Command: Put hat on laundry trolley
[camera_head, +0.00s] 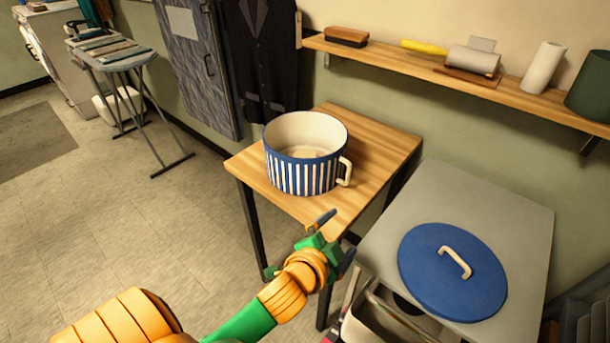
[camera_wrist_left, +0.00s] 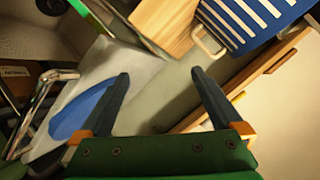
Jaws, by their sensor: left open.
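I cannot make out a hat for certain. A dark green tapered object (camera_head: 590,88) at the right end of the wall shelf is cut off by the picture edge, and I cannot tell what it is. A grey-topped unit (camera_head: 440,195) stands at the lower right with a metal-rimmed basin below its front edge; I cannot tell whether it is the laundry trolley. My left gripper (camera_head: 335,238) is open and empty, in front of the wooden table's near corner. Its two fingers (camera_wrist_left: 160,75) stand apart in the left wrist view. My right gripper is out of view.
A blue-and-white striped pot (camera_head: 302,175) stands on the wooden table (camera_head: 385,150). A blue lid (camera_head: 430,285) lies on the grey top. The wall shelf (camera_head: 400,60) holds a brush and rolls. An ironing board (camera_head: 125,62) stands far left. The tiled floor (camera_head: 130,220) is clear at left.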

